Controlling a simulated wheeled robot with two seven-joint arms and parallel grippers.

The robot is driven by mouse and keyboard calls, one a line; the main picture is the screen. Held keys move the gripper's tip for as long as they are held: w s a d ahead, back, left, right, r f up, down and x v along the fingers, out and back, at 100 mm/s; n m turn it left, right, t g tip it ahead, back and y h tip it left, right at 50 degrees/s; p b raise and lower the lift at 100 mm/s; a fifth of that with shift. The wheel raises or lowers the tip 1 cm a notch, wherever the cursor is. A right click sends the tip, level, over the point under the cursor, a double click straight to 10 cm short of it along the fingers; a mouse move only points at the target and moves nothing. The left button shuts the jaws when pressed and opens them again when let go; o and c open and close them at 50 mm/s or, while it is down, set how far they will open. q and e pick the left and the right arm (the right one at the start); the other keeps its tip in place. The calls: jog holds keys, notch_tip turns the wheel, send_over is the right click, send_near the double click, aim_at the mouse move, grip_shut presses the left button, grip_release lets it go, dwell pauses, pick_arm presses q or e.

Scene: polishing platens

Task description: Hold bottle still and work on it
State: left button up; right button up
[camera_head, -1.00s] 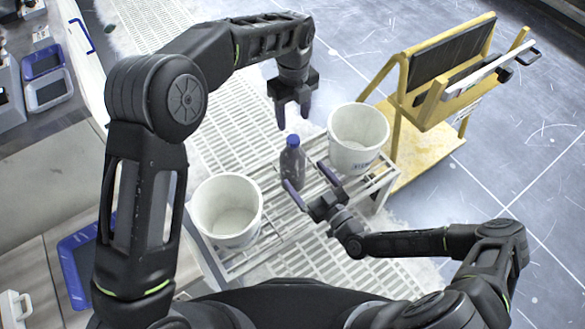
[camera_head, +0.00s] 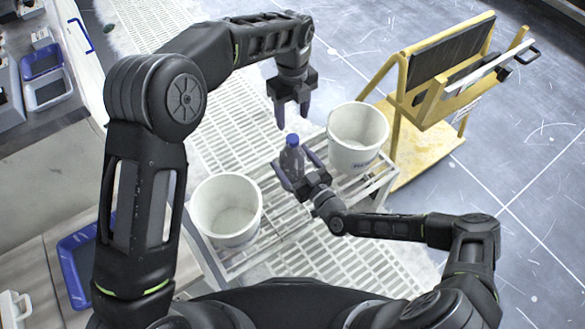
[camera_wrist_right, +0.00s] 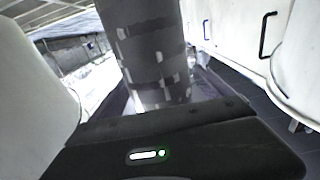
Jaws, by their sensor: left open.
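A dark grey bottle (camera_head: 291,158) with a blue cap stands upright on the slatted rack between two white buckets. My right gripper (camera_head: 289,160) is low at the bottle, with one finger on each side of it. Its fingers are spread about as wide as before, and I see no clear grip. My left gripper (camera_head: 291,118) points down, open and empty, a little above and behind the blue cap.
A white bucket (camera_head: 227,208) stands left of the bottle and another white bucket (camera_head: 357,140) to its right, both close to it. The slatted rack (camera_head: 262,255) carries them. A yellow cart (camera_head: 402,140) stands at the right. A counter lies at the left.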

grip_shut()
pick_arm(q)
jog(key=shift+a+f, duration=0.1)
jog(key=shift+a, duration=0.15)
jog(key=shift+a+f, duration=0.1)
jog(key=shift+f, duration=0.1)
jog(key=m, duration=0.2)
jog(key=shift+m, duration=0.3)
jog(key=m, duration=0.2)
jog(key=d+m, duration=0.1)
jog(key=shift+r+m, duration=0.2)
jog(key=shift+m, duration=0.2)
jog(key=m, duration=0.2)
jog(key=shift+a+r+m, duration=0.1)
jog(key=shift+a+m, duration=0.05)
jog(key=shift+m, duration=0.25)
